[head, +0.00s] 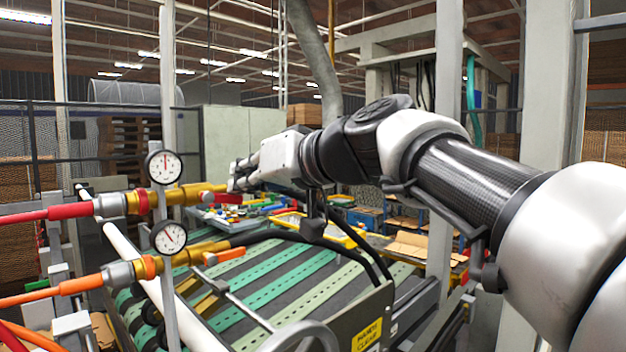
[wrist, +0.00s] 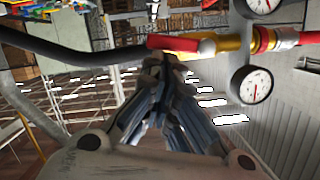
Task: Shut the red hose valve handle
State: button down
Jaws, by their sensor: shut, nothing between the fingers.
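The red valve handle (head: 229,198) is at the right end of the upper brass-yellow pipe (head: 190,194), which the red hose (head: 45,213) feeds from the left. In the wrist view the handle (wrist: 180,43) lies roughly in line with the yellow pipe (wrist: 234,43). My gripper (head: 235,183) is just above the valve in the head view and partly hides that end of the pipe. In the wrist view my gripper (wrist: 166,62) is shut and empty, its fingertips right by the handle's left half. I cannot tell whether they touch it.
A gauge (head: 164,166) stands above the red line. A second gauge (head: 169,237) and an orange handle (head: 231,254) belong to the lower orange line. A dark hose (wrist: 75,56) runs left from the valve. A green-striped conveyor (head: 290,290) lies below.

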jog(key=f+m+b, duration=0.1)
jog(key=f+m+y+b, duration=0.1)
jog(key=m, duration=0.1)
jog(key=f+m+g+b, duration=0.1)
jog(key=b, duration=0.1)
jog(key=shift+w+d+f+m, duration=0.15)
jog(key=shift+w+d+m, duration=0.1)
jog(key=shift+w+m, duration=0.05)
jog(key=m+y+b, duration=0.2)
jog(key=m+b, duration=0.2)
jog(key=m, duration=0.2)
send_near(242, 198)
notch_tip(242, 198, down, 3)
jog(key=s+d, duration=0.3)
jog(key=shift+w+a+r, duration=0.2)
jog(key=shift+a, duration=0.05)
jog(key=shift+f, duration=0.1)
